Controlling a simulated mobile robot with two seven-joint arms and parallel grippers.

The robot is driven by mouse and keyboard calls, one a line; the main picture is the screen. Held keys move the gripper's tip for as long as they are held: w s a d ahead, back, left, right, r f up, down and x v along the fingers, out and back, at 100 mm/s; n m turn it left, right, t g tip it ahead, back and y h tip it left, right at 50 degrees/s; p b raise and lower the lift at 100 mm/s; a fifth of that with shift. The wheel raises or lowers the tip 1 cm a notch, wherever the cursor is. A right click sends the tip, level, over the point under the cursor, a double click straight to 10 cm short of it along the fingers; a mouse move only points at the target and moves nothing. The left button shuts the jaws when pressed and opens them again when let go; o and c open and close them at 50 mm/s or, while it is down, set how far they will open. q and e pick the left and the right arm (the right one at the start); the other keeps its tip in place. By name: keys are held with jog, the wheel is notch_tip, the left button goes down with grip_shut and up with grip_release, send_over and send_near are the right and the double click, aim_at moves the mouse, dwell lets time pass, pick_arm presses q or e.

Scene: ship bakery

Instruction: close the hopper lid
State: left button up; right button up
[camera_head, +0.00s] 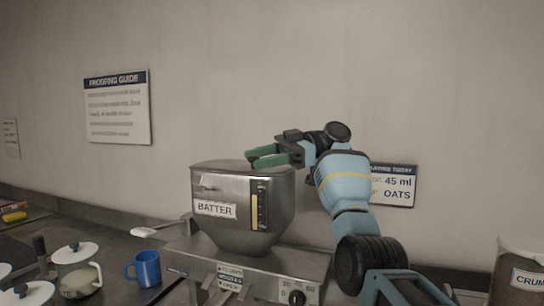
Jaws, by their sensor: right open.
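The metal hopper (225,222), labelled BATTER, stands on a steel machine base in the middle of the head view. Its lid (213,168) lies flat across the top and looks down; whether a thin gap is left at its edge I cannot tell. My right gripper (262,157), with green fingers, is open just above the right part of the lid. The fingers look touching or nearly touching the lid's top, and they hide part of it. My right arm comes in from the lower right. My left gripper is not in view.
The machine base (195,250) has a dial (297,298) and a MOULDS label at the front. A blue mug (146,268), a white-lidded pot (76,270) and a pale scoop (144,232) are at left. A crumb container (520,275) stands at far right. The wall is behind.

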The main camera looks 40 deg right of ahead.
aim_at(288, 166)
jog(key=v, duration=0.6)
jog(key=shift+s+d+r, duration=0.1)
jog(key=shift+s+r, duration=0.05)
jog(key=shift+s+d+p, duration=0.15)
jog(key=shift+d+p, duration=0.2)
jog(key=shift+d, duration=0.2)
